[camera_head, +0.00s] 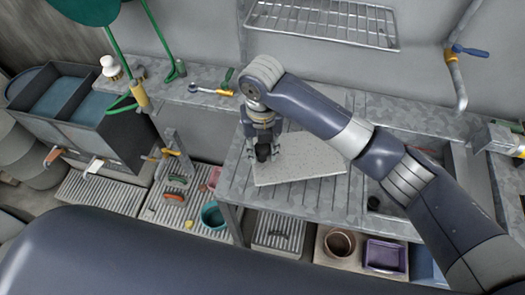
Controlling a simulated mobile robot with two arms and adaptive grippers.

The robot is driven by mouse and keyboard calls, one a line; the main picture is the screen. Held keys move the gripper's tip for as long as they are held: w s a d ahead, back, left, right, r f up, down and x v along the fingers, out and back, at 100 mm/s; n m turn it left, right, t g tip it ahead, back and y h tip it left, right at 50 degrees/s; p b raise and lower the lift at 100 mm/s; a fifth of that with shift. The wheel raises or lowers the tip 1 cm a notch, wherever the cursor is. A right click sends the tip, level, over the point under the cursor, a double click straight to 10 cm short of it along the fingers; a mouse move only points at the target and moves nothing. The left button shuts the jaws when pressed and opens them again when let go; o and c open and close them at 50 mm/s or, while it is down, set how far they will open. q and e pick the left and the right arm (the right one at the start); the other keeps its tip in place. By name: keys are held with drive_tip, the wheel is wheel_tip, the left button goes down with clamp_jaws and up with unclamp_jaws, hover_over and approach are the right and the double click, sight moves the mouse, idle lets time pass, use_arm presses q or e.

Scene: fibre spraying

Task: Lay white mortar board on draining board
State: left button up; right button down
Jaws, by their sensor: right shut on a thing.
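The white mortar board (300,160) is a pale speckled slab. It lies on or just above the grooved metal draining board (375,208); I cannot tell if there is a gap. My right gripper (263,152) points down at the slab's left part and is shut on it, with the fingertips partly dark and hard to make out. The arm covers part of the slab's upper right edge. My left gripper is not in view.
A sink basin (432,150) lies right of the draining board. A wire rack (322,22) hangs on the wall. A ratchet-like tool (210,90) lies on the back ledge. Tubs, including a purple one (384,254), stand below. A dark two-part tank (75,105) stands left.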

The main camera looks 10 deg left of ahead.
wheel_tip(320, 180, down, 2)
drive_tip(key=shift+f+p, duration=0.1)
drive_tip(key=shift+p, duration=0.35)
drive_tip(key=shift+f, duration=0.2)
drive_tip(key=shift+f, duration=0.1)
drive_tip(key=c, duration=1.2)
unclamp_jaws()
drive_tip(key=shift+o, duration=0.2)
drive_tip(key=shift+r+b, duration=0.35)
drive_tip(key=shift+r, duration=0.25)
wheel_tip(320, 180, up, 10)
drive_tip(key=shift+f+b, duration=0.2)
drive_tip(key=shift+b, duration=1)
drive_tip(key=shift+s+r, duration=0.1)
drive_tip(key=shift+r, duration=0.65)
